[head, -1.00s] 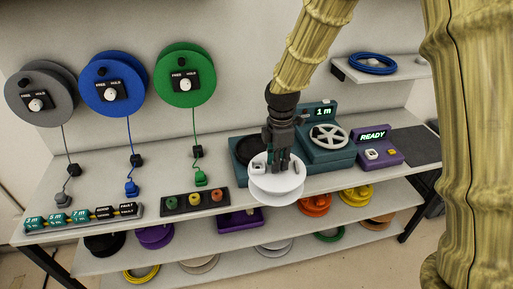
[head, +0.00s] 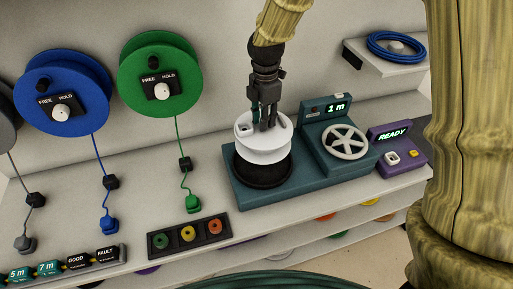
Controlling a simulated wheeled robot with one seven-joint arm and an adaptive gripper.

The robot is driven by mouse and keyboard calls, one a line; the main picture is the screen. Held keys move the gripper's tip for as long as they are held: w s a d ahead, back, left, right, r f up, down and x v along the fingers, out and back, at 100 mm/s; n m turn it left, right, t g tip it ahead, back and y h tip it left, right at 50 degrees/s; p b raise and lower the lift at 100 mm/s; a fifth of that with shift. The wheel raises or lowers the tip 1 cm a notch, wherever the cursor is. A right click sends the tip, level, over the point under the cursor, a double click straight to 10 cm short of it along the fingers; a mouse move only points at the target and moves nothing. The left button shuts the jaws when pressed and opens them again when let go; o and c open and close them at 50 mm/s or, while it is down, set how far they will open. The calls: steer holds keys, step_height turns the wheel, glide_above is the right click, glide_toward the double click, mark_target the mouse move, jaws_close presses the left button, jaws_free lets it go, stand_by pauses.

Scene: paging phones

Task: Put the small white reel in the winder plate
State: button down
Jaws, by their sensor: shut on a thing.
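The small white reel (head: 265,151) is in my gripper (head: 267,127), whose fingers point down into the reel's top and are shut on it. The reel is upright and sits over the round black winder plate (head: 262,174) at the left of the teal winder (head: 309,182). The reel covers most of the plate; I cannot tell whether it rests on the plate or hangs just above it. The winder's spoked handwheel (head: 345,142) and its "1 m" display (head: 338,107) stand to the right of the reel.
A purple box (head: 398,152) reading "READY" stands right of the winder. A black tray with coloured round pieces (head: 188,237) lies to the left. Blue (head: 62,93) and green (head: 160,78) wall reels hang behind. A blue coil (head: 397,47) lies on a shelf at upper right.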

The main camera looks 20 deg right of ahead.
mark_target(264, 137)
steer(key=shift+w, duration=0.15)
steer(key=shift+f, duration=0.3)
steer(key=shift+s+a+f+p, duration=0.1)
steer(key=shift+s+f+p, duration=0.7)
steer(key=shift+s+f, duration=0.25)
steer(key=w+f, duration=0.2)
steer(key=f, duration=0.1)
steer(key=shift+s+f+p, duration=0.55)
steer(key=shift+f+p, duration=0.1)
steer(key=shift+w+f+p, duration=0.15)
steer(key=shift+w+f, duration=0.05)
steer(key=shift+f, duration=0.45)
steer(key=shift+w+f+p, duration=0.15)
steer(key=shift+w+f, duration=0.05)
steer(key=shift+f, duration=0.4)
steer(key=shift+s+r, duration=0.15)
steer(key=shift+s, duration=0.15)
steer(key=shift+w+f, duration=0.1)
steer(key=shift+f, duration=0.15)
steer(key=c, duration=1.2)
jaws_free()
steer(key=shift+c, duration=0.2)
steer(key=shift+r, duration=0.1)
steer(key=shift+r, duration=0.2)
steer(key=shift+r+b, duration=2.2)
steer(key=shift+r, duration=3.7)
